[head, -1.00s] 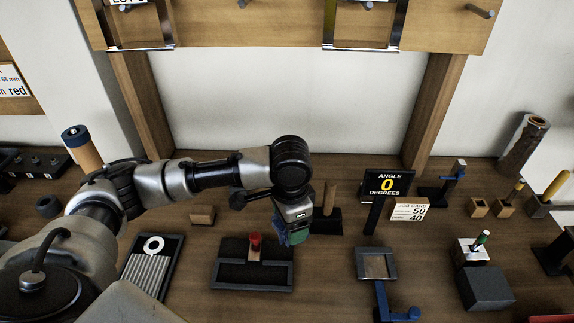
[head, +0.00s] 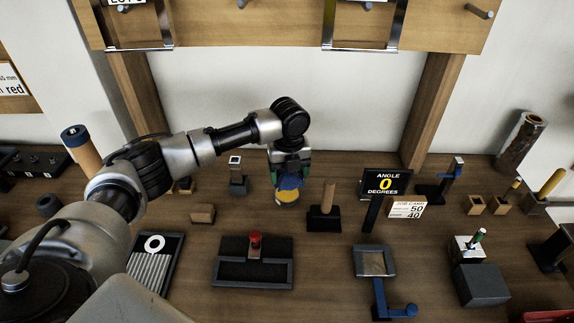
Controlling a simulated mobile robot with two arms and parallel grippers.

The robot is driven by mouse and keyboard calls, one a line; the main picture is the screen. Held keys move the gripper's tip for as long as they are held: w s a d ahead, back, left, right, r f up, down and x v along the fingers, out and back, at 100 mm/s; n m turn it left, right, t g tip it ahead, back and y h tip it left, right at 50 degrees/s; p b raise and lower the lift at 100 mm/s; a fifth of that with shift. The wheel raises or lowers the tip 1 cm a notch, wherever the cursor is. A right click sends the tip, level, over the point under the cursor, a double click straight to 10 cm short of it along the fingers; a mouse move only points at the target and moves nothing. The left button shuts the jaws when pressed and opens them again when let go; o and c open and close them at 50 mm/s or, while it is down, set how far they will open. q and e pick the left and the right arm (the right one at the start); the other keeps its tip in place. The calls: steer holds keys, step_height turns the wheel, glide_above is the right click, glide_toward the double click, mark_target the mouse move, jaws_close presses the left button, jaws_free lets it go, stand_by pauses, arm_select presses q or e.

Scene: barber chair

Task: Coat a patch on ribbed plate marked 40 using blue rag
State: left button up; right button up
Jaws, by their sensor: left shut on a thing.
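A ribbed plate (head: 150,274) with light ridges and a white ring lies in a dark frame at the front left, partly covered by my arm. I cannot read a 40 on it. My right gripper is not in view.
A black tray with a red knob (head: 255,240) stands at front centre. A wooden peg on a black base (head: 325,216), an angle sign (head: 385,184) and a job card (head: 407,209) reading 50 and 40 stand to the right. A small wooden block (head: 203,215) lies left of centre.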

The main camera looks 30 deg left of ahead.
arm_select(q)
steer(key=m, duration=0.1)
steer(key=w+a+m, duration=0.1)
steer(key=m, duration=0.1)
steer(key=shift+w+a, duration=0.15)
steer(key=shift+w, duration=0.15)
steer(key=b, duration=0.6)
glide_above(287, 194)
step_height(287, 194, down, 5)
steer(key=shift+w+a+f, duration=0.1)
steer(key=shift+w, duration=0.05)
steer(key=shift+f+b, duration=0.4)
steer(key=shift+b, duration=0.35)
steer(key=shift+f, duration=0.45)
steer(key=shift+f+p, duration=0.15)
steer(key=shift+p, duration=0.35)
stand_by(2.0)
step_height(287, 194, up, 7)
steer(key=p, duration=0.8)
